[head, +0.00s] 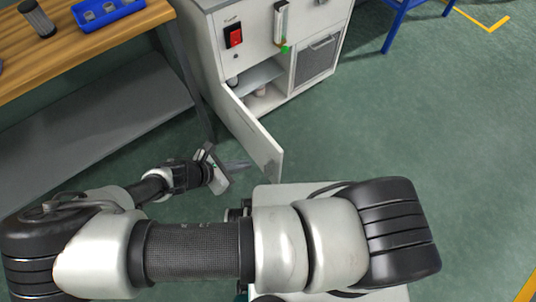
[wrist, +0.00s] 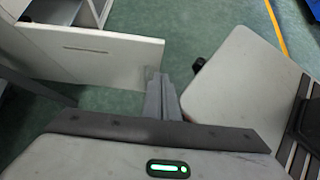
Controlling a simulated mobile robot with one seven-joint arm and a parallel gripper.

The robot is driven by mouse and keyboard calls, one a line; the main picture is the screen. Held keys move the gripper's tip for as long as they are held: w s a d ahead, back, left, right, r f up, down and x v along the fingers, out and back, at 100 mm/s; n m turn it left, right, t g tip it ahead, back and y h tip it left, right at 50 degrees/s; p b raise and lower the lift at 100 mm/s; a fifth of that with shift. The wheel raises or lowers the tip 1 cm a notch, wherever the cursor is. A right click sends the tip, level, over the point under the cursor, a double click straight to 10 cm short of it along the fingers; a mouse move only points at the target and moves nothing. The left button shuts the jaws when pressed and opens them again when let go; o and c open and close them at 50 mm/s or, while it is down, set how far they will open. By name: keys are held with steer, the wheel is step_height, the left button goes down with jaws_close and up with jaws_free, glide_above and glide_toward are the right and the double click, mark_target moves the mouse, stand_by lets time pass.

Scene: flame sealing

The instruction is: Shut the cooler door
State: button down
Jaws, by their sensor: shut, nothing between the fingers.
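The cooler door (head: 256,138) is a white panel on the front of the white cabinet (head: 225,62). It stands wide open, swung out from the cabinet's left side, and the opening shows a shelf and small items inside. In the wrist view the door (wrist: 115,58) reaches across the upper left, with a thin slot-like line on its face. My gripper (head: 246,164) is low, left of the door's free end. In the wrist view its shut, empty fingers (wrist: 157,82) are close beside that end; I cannot tell whether they touch.
A wooden workbench (head: 100,42) with a blue tray (head: 108,12) and a grey lower shelf (head: 110,115) stands at left. A mesh-fronted compartment (head: 316,58) is right of the opening. A blue-framed stand (head: 396,22) is at the back. Green floor (head: 430,130) is clear at right.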

steer(key=b, duration=0.2)
glide_toward(279, 154)
step_height(279, 154, down, 4)
steer(key=d, duration=0.1)
steer(key=w+d+b, duration=0.1)
steer(key=shift+w+d, duration=0.3)
steer(key=shift+w+d+r, duration=0.1)
steer(key=shift+w+d, duration=0.2)
steer(key=shift+d, duration=0.05)
steer(key=shift+d, duration=0.1)
